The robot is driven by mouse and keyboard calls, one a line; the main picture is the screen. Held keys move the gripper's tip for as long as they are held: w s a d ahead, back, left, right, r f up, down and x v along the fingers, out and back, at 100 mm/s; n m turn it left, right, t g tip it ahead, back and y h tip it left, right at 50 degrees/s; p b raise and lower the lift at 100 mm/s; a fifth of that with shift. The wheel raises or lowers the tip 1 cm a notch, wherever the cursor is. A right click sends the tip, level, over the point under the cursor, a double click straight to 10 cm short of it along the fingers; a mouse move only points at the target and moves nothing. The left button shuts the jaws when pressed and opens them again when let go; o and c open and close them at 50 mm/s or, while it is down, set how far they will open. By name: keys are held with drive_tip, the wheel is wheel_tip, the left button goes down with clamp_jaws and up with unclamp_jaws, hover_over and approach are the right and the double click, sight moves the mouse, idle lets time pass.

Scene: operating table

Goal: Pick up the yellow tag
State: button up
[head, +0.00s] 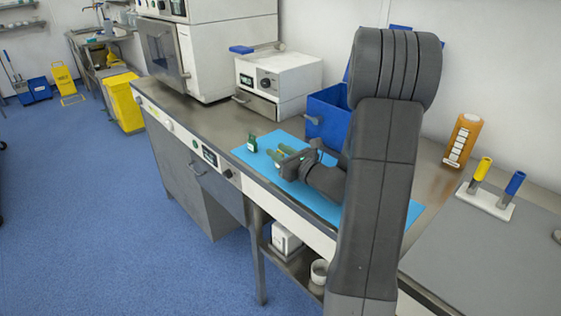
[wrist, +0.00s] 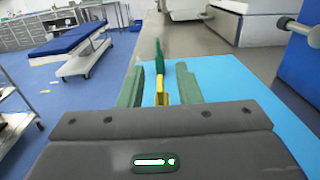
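The yellow tag (wrist: 161,90) stands upright, seen nearly edge-on, between my gripper's two green fingers in the wrist view. My gripper (wrist: 160,84) is open, with a visible gap on each side of the tag. In the head view my gripper (head: 279,154) is low over the blue mat, and I cannot make out the yellow tag there. A dark green tag (wrist: 160,57) stands just beyond the yellow one; it also shows in the head view (head: 251,143), near the mat's far left corner.
The blue mat (head: 326,208) lies on the steel counter (head: 218,128). A blue bin (head: 328,117) and a white box device (head: 280,80) stand behind it. An orange bottle (head: 462,140) and a holder with yellow and blue handles (head: 486,201) are to the right.

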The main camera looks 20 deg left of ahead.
sight(276, 166)
drive_tip(key=shift+x, duration=0.85)
clamp_jaws()
wheel_tip(276, 166, up, 10)
drive_tip(key=p, duration=0.1)
